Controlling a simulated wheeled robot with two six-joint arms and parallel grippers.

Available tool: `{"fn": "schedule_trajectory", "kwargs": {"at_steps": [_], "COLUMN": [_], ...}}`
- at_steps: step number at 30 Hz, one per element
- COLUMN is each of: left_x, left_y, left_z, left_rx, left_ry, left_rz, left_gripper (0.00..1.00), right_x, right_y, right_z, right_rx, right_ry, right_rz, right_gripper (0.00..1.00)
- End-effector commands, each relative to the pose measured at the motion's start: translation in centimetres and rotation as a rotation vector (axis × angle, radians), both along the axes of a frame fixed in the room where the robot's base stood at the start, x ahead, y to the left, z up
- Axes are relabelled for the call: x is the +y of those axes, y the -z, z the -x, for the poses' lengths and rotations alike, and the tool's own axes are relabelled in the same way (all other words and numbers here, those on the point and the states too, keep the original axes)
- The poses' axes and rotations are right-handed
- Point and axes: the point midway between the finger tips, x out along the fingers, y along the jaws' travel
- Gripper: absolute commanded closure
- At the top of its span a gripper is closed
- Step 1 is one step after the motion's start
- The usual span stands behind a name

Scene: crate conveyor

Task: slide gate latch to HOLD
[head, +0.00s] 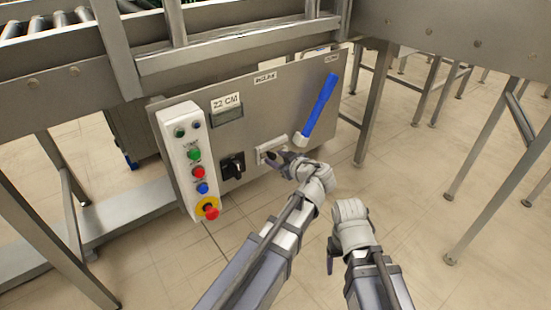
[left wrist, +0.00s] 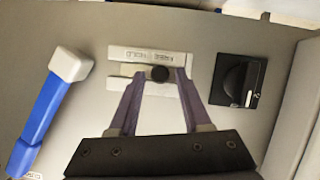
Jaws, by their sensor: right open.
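The gate latch is a black round knob (left wrist: 158,73) on a pale slide plate (left wrist: 158,88) on the grey panel. A label strip (left wrist: 150,54) lies along the plate; its lettering is upside down and too small to read surely. In the left wrist view my left gripper (left wrist: 158,76) has its two fingers on either side of the knob, with a gap visible at least on the left. In the head view my left gripper (head: 280,158) is at the plate (head: 270,149) and hides the knob. My right gripper (head: 330,255) hangs open and empty, low and away from the panel.
A blue lever (head: 322,103) with a pale end stands right of the latch. A black rotary switch (head: 232,166) is left of it. A white button box (head: 190,160) is further left, and a 22 CM display (head: 227,112) above. Steel conveyor legs (head: 374,105) stand around.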

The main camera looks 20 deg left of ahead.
Motion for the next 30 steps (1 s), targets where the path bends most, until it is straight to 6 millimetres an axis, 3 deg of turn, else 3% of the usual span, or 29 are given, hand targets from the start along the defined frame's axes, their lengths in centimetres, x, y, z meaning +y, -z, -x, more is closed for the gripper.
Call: {"fn": "schedule_trajectory", "kwargs": {"at_steps": [2,12,30], "left_x": [0.01,0.02,0.01], "left_y": [0.0,0.01,0.01], "left_z": [0.01,0.01,0.02], "left_rx": [0.0,0.0,0.0], "left_ry": [0.0,0.0,0.0], "left_rz": [0.0,0.0,0.0], "left_gripper": [0.62,1.0,1.0], "right_x": [0.0,0.0,0.0], "right_y": [0.0,0.0,0.0], "right_z": [-0.01,-0.01,-0.01], "right_rx": [0.0,0.0,0.0], "right_ry": [0.0,0.0,0.0], "right_rz": [0.0,0.0,0.0], "right_gripper": [0.28,0.28,0.28]}}
